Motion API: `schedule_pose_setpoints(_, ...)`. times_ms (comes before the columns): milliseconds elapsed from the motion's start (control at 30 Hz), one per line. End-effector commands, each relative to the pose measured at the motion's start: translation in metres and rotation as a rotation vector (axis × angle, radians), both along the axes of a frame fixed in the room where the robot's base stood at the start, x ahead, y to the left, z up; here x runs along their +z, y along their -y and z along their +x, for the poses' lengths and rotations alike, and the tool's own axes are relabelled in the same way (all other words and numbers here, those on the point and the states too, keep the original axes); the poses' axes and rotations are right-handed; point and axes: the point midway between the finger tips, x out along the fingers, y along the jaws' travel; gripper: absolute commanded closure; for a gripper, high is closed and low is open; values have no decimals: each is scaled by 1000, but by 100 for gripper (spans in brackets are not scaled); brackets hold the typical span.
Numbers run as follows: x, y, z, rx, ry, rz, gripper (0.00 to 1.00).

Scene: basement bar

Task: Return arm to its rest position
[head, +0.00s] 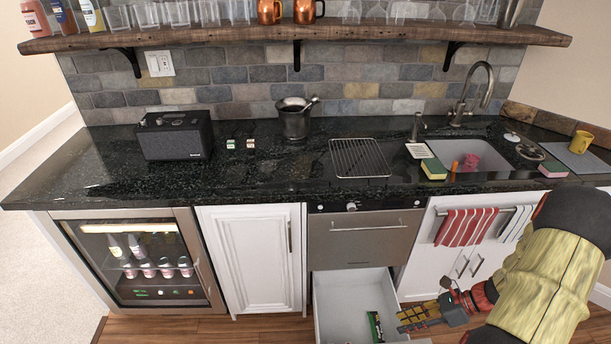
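My arm comes in at the lower right, in front of the cabinet with the towels. My gripper (418,317) points left, low down, next to the right side of an open white drawer (342,292). Gold, grid-patterned finger parts show at its tip. I cannot tell from this angle whether the fingers are apart, and no held object is clear. A green and dark packet (375,326) stands or leans inside the drawer near its right wall.
The black counter (250,180) holds a speaker (174,136), a metal bucket (294,118), a wire rack (359,158) and a sink (470,155) with sponges around it. A red-striped towel (466,227) hangs near my arm. A glass-door fridge (145,262) stands at left.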

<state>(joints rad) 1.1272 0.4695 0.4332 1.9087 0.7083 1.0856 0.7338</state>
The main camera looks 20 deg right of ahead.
Motion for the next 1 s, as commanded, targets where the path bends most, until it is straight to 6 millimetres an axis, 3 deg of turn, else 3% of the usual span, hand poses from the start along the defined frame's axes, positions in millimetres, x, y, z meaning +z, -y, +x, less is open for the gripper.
schedule_pose_setpoints(33, 21, -8, 9, 84, 28, -56, 73)
schedule_pose_setpoints(100, 44, -18, 17, 196, 65, -126, 73)
schedule_pose_setpoints(500, 167, -93, 44, 828, 308, -502, 73)
schedule_pose_setpoints(767, 238, -147, 40, 1230, 491, -736, 73)
schedule_pose_setpoints(1000, 296, -192, 24, 1581, 675, -954, 73)
